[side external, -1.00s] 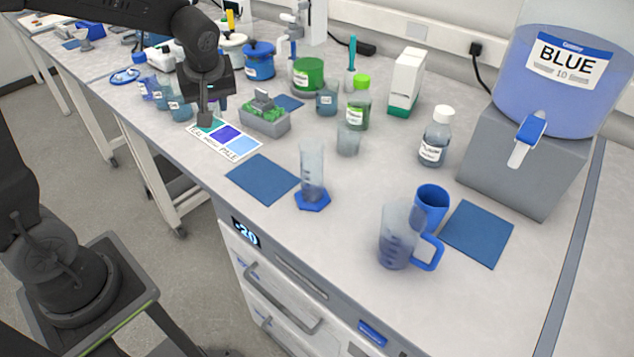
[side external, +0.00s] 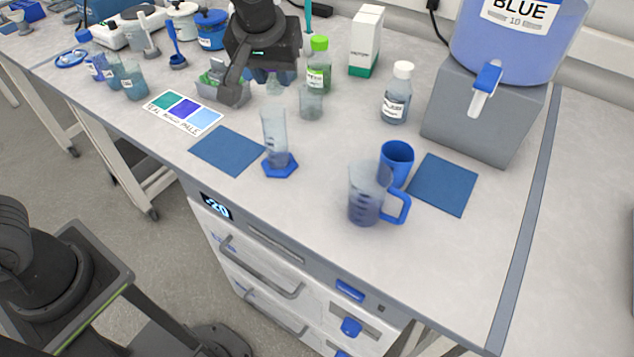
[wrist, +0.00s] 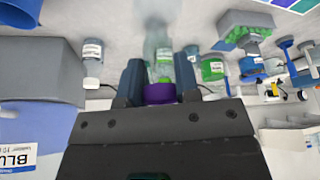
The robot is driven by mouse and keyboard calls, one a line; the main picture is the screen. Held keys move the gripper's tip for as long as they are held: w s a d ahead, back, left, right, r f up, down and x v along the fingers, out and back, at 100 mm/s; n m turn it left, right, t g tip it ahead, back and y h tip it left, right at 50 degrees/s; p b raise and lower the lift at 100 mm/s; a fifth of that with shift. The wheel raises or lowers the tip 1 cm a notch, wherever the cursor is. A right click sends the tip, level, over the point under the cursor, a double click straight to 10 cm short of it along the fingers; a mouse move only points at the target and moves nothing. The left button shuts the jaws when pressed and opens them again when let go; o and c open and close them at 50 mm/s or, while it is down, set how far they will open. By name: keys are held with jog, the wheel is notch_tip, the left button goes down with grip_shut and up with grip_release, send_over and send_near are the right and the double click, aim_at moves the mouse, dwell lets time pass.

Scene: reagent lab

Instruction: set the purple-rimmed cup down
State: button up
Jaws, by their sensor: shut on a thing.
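The purple-rimmed cup (wrist: 160,93) is between the two fingers of my gripper (wrist: 159,82) in the wrist view. A card with teal, indigo and pale squares (side external: 183,112) lies to the left of my gripper, nearer the bench's front edge.
A clear beaker (side external: 311,102) and a green-capped bottle (side external: 319,68) stand close right of my gripper. A measuring cylinder (side external: 275,140) stands in front. The grey tray (side external: 208,91) is close by. Blue mats (side external: 227,150) and a jug (side external: 365,195) are nearer the front and right.

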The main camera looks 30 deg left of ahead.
jog(key=s+d+m+h, duration=0.1)
jog(key=d+m, duration=0.2)
jog(key=d, duration=0.6)
jog(key=f, duration=1.1)
jog(key=shift+s+f, duration=0.2)
jog(key=shift+f, duration=2.35)
jog(key=shift+f, duration=0.2)
jog(key=o, duration=0.9)
jog(key=v, duration=1.2)
jog(key=shift+s, duration=0.2)
